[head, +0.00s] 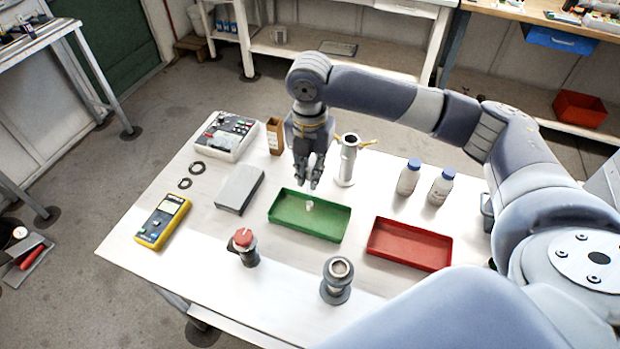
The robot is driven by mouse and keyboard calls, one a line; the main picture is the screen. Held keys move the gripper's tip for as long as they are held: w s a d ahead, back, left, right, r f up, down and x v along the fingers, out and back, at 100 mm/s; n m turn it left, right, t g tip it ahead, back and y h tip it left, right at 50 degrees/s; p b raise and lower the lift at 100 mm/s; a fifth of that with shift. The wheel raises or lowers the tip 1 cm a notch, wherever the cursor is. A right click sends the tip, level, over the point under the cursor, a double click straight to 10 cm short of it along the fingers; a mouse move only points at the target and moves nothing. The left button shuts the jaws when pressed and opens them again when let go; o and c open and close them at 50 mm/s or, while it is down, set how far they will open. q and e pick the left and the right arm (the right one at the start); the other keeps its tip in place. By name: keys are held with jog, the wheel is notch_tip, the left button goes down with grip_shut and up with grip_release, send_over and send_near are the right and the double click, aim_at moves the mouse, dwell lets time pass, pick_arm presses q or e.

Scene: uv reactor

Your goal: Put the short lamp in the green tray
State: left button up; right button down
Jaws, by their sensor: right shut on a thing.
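The green tray (290,224) lies near the middle of the white table. My right gripper (308,184) points down over the tray's back part and is shut on a small pale piece, seemingly the short lamp (309,205). Its whitish lower end shows just below the fingertips, over the tray's floor. The fingers hide its upper part, and I cannot tell whether it touches the floor. My left gripper is not in view.
A metal cylinder with a yellow-handled side part (348,160) stands close behind the gripper. A red tray (409,247) is on the right, with two blue-capped bottles (409,179) behind it. A red-topped fitting (243,247) and a metal fitting (337,281) stand in front.

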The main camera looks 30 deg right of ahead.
notch_tip(320, 180, down, 4)
jog(key=shift+r+p, duration=0.25)
jog(key=shift+p, duration=0.3)
jog(key=c, duration=1.6)
grip_release()
jog(key=shift+f, duration=0.1)
notch_tip(320, 180, up, 11)
jog(key=b, duration=0.2)
jog(key=shift+b, duration=0.3)
jog(key=shift+r, duration=0.65)
